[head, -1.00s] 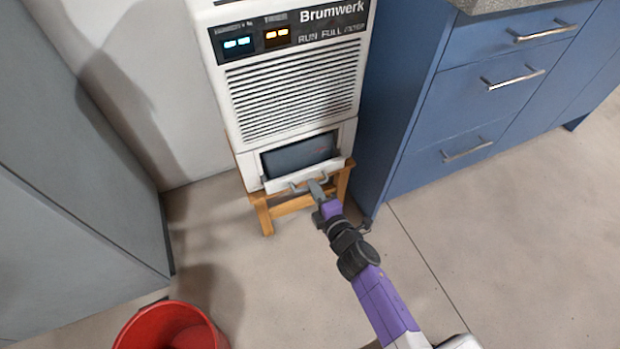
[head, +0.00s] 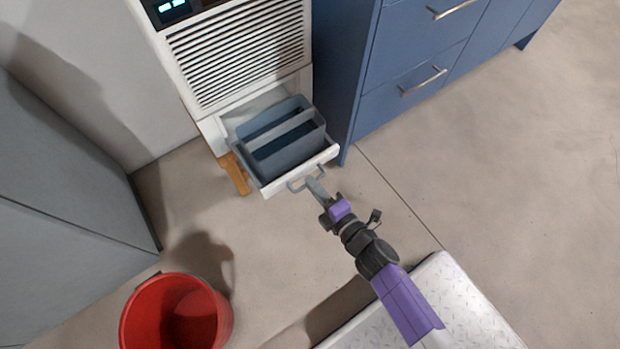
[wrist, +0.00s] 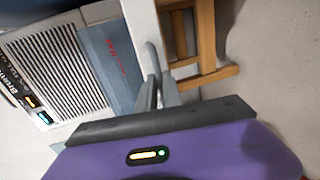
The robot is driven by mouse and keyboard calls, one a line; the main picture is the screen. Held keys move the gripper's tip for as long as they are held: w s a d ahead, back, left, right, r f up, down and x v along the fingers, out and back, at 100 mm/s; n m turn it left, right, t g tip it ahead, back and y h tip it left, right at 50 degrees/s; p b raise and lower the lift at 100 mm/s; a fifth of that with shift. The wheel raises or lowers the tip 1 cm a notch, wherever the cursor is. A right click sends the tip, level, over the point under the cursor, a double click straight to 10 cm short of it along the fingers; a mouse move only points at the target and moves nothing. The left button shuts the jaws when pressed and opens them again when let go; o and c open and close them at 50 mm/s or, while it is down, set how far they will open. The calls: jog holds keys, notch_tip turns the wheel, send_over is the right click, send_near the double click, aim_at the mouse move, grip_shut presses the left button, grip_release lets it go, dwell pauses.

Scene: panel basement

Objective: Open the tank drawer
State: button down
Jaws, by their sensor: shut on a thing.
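The tank drawer (head: 298,172) is pulled out from the bottom of the white dehumidifier (head: 240,60). A blue-grey tank (head: 290,150) with a bar across its top sits inside the drawer. My gripper (head: 314,184) is shut on the grey handle (head: 298,185) at the drawer's front. In the wrist view my gripper (wrist: 157,88) holds the handle (wrist: 152,58) against the white drawer front (wrist: 142,28), and the tank (wrist: 107,58) shows beside it.
A wooden stand (head: 236,175) bears the dehumidifier. A blue cabinet (head: 400,75) stands close on the right. A red bucket (head: 222,312) stands on the floor at lower left, and a grey cabinet (head: 60,240) is at left.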

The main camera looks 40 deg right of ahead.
jog(key=shift+s+f, duration=0.15)
jog(key=shift+s, duration=0.1)
jog(key=c, duration=1.5)
grip_release()
jog(key=p+v, duration=0.2)
jog(key=v, duration=0.5)
jog(key=shift+s, duration=0.4)
